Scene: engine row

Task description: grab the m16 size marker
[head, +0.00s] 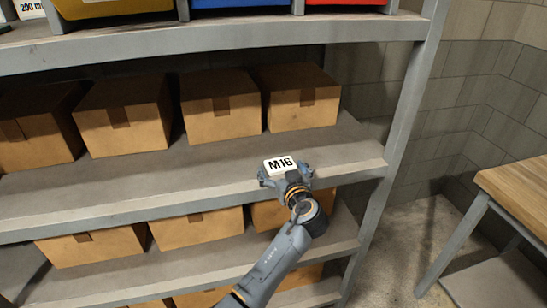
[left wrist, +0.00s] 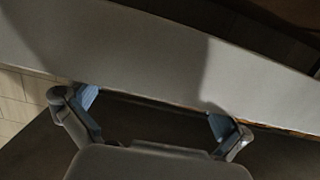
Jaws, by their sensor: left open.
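The M16 size marker (head: 279,165), a small white plate with black letters, shows at the front edge of the middle shelf in the head view. My left gripper (head: 286,173) is right at it, with one finger on either side of its lower part. The gripper is open. I cannot tell whether the fingers touch the marker. In the left wrist view the open fingers of the left gripper (left wrist: 153,113) are spread wide in front of a grey shelf surface, and I cannot make out the marker there. My right gripper is not in view.
The grey shelf rack (head: 180,182) holds several cardboard boxes (head: 220,108) behind the marker and more on the shelf below. Yellow, blue and red bins (head: 240,3) sit on the top shelf. A wooden-topped table (head: 515,195) stands at the right, with open floor between.

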